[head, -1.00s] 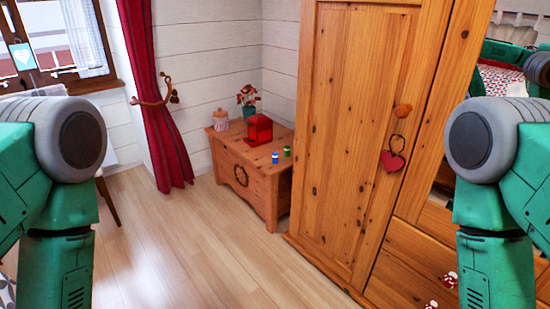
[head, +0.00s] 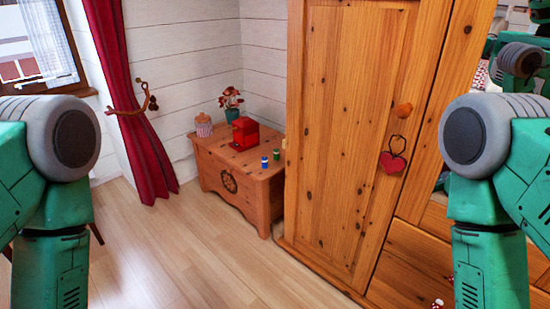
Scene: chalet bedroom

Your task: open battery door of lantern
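A red box-shaped object (head: 244,133), which looks like the lantern, stands upright on a wooden chest (head: 212,161) in the corner. Its battery door cannot be made out from here. A blue cylinder (head: 264,163) and a green cylinder (head: 276,154), perhaps batteries, stand on the chest to the right of the red lantern. My green arms show at the left and right edges. Both grippers are below the picture and out of view, well away from the chest.
A tall wooden wardrobe (head: 345,130) with a red heart hanging on it stands right of the chest. A red curtain (head: 125,100) hangs at the left. A potted plant (head: 231,103) and a jar (head: 203,125) stand on the chest. The wood floor (head: 185,245) before it is clear.

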